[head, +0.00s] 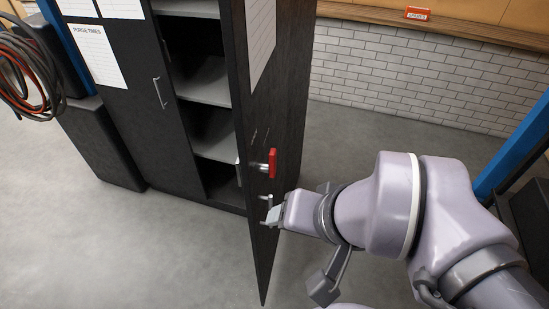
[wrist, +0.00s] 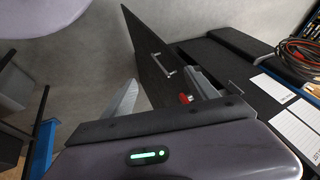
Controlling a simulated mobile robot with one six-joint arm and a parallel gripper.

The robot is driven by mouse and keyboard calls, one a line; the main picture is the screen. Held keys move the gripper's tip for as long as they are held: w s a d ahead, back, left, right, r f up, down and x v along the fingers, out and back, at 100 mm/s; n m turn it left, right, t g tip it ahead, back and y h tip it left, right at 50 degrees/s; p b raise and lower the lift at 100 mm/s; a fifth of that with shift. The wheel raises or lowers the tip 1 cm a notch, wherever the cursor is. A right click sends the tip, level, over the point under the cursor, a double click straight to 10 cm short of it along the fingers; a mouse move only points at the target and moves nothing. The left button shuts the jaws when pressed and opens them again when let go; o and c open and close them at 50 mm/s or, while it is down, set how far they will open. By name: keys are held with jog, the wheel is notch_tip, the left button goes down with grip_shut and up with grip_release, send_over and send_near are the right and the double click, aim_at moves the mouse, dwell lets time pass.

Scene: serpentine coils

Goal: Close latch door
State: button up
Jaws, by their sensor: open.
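A dark cabinet door (head: 266,110) stands swung open toward me, its free edge facing the camera. It also shows in the wrist view (wrist: 147,55). A red latch (head: 272,162) with a metal stem sits on the door, and its red part shows small in the wrist view (wrist: 185,98). A silver bar handle (wrist: 165,72) shows ahead in the wrist view. My gripper (head: 272,213) is open at the right side of the door, below the red latch. In the wrist view its two fingers are apart. Whether a finger touches the door or handle is unclear.
The cabinet's grey shelves (head: 205,80) are visible behind the open door. Its other door (head: 130,115) is shut and carries paper sheets. A dark box (head: 100,145) and coiled cables (head: 25,75) are at left. The grey floor (head: 130,250) before the cabinet is clear.

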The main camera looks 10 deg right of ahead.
jog(key=f+m+g, duration=0.1)
jog(key=f+m+g+y, duration=0.1)
jog(key=f+m+g, duration=0.1)
jog(key=f, duration=0.1)
jog(key=shift+s+d+g+y, duration=0.2)
jog(key=shift+d+g+y, duration=0.1)
jog(key=shift+g, duration=0.1)
jog(key=c, duration=0.7)
jog(key=w+m+y, duration=0.1)
jog(key=y, duration=0.1)
jog(key=w+f+m+g+y, duration=0.1)
jog(key=m+y, duration=0.1)
jog(key=w+f+m+g+y, duration=0.1)
jog(key=m+y, duration=0.1)
jog(key=shift+w+d+f+p, duration=0.25)
jog(key=shift+w+d+p, duration=0.05)
jog(key=shift+p, duration=0.05)
grip_shut()
jog(key=m+t+y, duration=0.7)
jog(key=m+t, duration=0.1)
jog(key=m, duration=0.2)
send_near(256, 182)
jog(key=b+x, duration=0.3)
jog(key=x, duration=0.2)
jog(key=shift+a+r, duration=0.15)
jog(key=shift+a, duration=0.15)
jog(key=shift+w+a+b, duration=0.3)
jog(key=shift+a+b, duration=0.05)
jog(key=shift+a, duration=0.2)
jog(key=shift+r, duration=0.1)
